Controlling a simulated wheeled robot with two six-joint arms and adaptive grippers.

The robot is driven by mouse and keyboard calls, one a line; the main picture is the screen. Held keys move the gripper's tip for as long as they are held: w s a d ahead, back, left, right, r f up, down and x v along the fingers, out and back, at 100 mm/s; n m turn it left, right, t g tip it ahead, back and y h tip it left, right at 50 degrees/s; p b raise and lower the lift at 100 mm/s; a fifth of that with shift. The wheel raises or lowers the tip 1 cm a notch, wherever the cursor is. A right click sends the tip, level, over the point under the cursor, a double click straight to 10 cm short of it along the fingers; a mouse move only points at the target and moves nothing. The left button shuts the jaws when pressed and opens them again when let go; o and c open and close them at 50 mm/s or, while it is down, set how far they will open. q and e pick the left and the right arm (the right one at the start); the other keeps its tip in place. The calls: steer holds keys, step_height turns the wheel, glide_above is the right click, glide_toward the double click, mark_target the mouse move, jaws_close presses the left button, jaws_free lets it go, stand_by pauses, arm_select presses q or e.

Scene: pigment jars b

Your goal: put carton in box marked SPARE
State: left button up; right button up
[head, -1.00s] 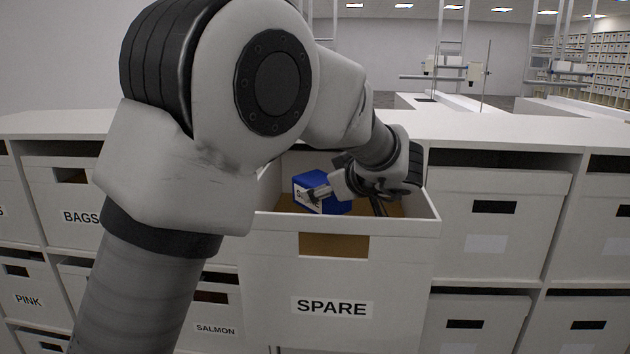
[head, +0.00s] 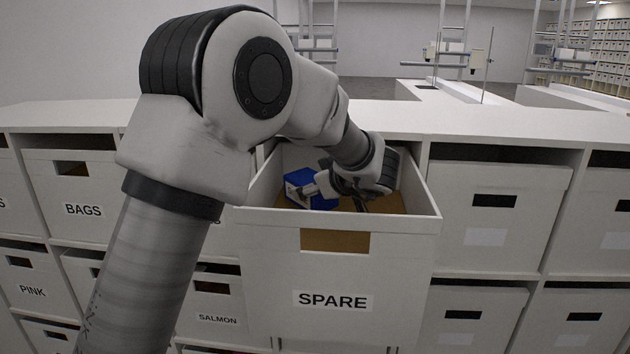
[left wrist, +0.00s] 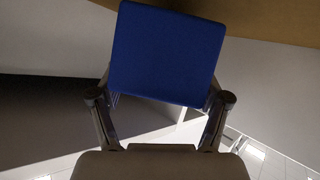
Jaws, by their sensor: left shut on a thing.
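The blue carton (head: 296,182) with a white label is inside the box marked SPARE (head: 335,270), low in its left half. My left gripper (head: 312,192) reaches into the box from above and is shut on the carton. The left wrist view shows the blue carton (left wrist: 166,52) between the two fingers of the gripper (left wrist: 160,108). The brown box floor (head: 392,202) shows to the right of the carton. I cannot tell whether the carton touches the floor. My right gripper is not in view.
The SPARE box is pulled out from a white shelf unit (head: 500,123). Boxes marked BAGS (head: 95,188), PINK (head: 30,272) and SALMON (head: 215,295) stand at its left. Unmarked boxes (head: 492,215) stand at its right. My left arm crosses the box's left wall.

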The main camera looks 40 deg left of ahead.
arm_select(q)
steer(key=o, duration=1.7)
steer(key=shift+d, duration=0.1)
steer(key=shift+o, duration=0.2)
steer(key=shift+s+r, duration=0.1)
steer(key=shift+s, duration=0.05)
steer(key=shift+r, duration=0.3)
steer(key=b+v, duration=0.1)
steer(key=v, duration=0.6)
steer(key=shift+d+r+b, duration=0.15)
steer(key=shift+r+b, duration=0.2)
